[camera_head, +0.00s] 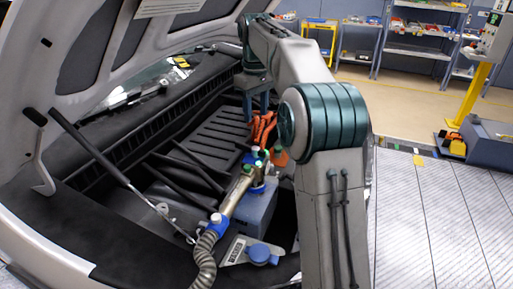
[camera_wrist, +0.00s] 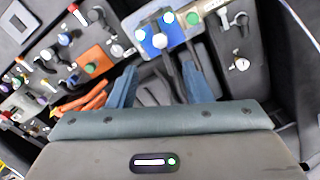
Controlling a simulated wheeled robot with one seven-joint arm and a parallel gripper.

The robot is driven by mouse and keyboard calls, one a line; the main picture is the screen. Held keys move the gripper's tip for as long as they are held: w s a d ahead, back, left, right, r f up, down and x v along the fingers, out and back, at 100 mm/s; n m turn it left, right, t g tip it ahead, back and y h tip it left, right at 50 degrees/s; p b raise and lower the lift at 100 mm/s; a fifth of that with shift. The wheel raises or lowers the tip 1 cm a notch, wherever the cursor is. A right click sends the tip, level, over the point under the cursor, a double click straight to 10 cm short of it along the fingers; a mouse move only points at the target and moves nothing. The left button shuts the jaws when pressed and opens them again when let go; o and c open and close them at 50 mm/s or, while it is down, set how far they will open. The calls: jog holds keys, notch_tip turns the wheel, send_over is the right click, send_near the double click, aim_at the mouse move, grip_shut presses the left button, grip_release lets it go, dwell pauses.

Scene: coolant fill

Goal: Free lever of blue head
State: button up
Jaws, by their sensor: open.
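I cannot tell if this block is the blue head. My gripper (camera_wrist: 159,68) is open, its blue fingers apart with nothing clearly held. In the head view my gripper (camera_head: 256,108) hangs over the engine bay beside orange cables (camera_head: 263,128). A metal fitting with blue and green caps (camera_head: 238,190) stands nearer, on a corrugated hose.
The raised hood (camera_head: 75,50) and its prop rod (camera_head: 95,155) border the bay at left. A blue-grey box (camera_head: 258,208) and a blue-capped plate (camera_head: 262,253) lie near the fitting. Several coloured knobs and an orange block (camera_wrist: 95,60) fill the wrist view's left side.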

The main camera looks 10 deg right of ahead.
aim_at(256, 148)
notch_tip(256, 148, down, 12)
jog(key=shift+f, duration=0.25)
grip_shut()
